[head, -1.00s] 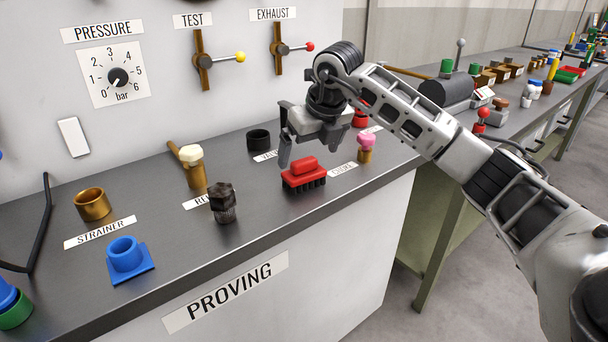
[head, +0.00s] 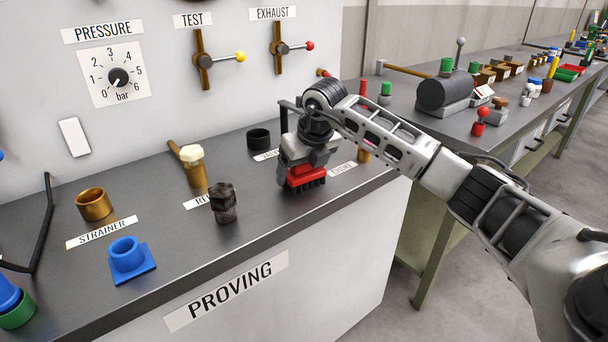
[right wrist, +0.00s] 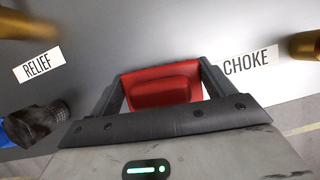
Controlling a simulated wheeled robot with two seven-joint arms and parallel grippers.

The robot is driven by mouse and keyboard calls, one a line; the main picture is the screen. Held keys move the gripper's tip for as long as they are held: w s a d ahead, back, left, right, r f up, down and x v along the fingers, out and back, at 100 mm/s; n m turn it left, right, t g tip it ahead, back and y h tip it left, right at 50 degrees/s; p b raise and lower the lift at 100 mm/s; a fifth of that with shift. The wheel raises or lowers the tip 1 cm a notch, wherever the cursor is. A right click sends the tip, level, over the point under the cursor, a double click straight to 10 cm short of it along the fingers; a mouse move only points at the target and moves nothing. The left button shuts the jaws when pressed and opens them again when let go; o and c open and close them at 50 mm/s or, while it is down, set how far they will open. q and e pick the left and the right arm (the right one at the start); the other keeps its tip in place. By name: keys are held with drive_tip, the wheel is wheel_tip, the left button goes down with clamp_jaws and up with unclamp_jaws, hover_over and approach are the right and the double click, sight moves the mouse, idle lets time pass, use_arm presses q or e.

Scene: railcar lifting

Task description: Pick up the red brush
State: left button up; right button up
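The red brush (head: 306,176) with dark bristles sits on the dark bench top, near its front edge at the middle of the head view. My right gripper (head: 305,170) is lowered over it from above and hides its upper part. In the right wrist view the brush (right wrist: 162,86) lies between the two fingers (right wrist: 165,92), one at each end. The fingers look spread wide, with small gaps beside the brush's raised grip. I cannot tell whether they touch its base. My left gripper is not in view.
A black hex fitting (head: 224,203) and a brass piece with a cream top (head: 194,172) stand left of the brush. A black ring (head: 258,139) is behind it. A brass choke piece (right wrist: 306,45) is close on the right.

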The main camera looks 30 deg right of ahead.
drive_tip(key=shift+r, duration=0.15)
drive_tip(key=shift+r, duration=0.25)
wheel_tip(320, 180, up, 2)
drive_tip(key=shift+w+r+b, duration=0.1)
drive_tip(key=shift+r+b, duration=0.15)
drive_tip(key=shift+b, duration=0.1)
drive_tip(key=s+a+r+b, duration=0.1)
drive_tip(key=s+a+r, duration=0.3)
drive_tip(key=s+r, duration=0.5)
drive_tip(key=s, duration=0.4)
drive_tip(key=shift+s+r+b, duration=0.3)
drive_tip(key=shift+r+b, duration=0.1)
drive_tip(key=shift+o, duration=0.7)
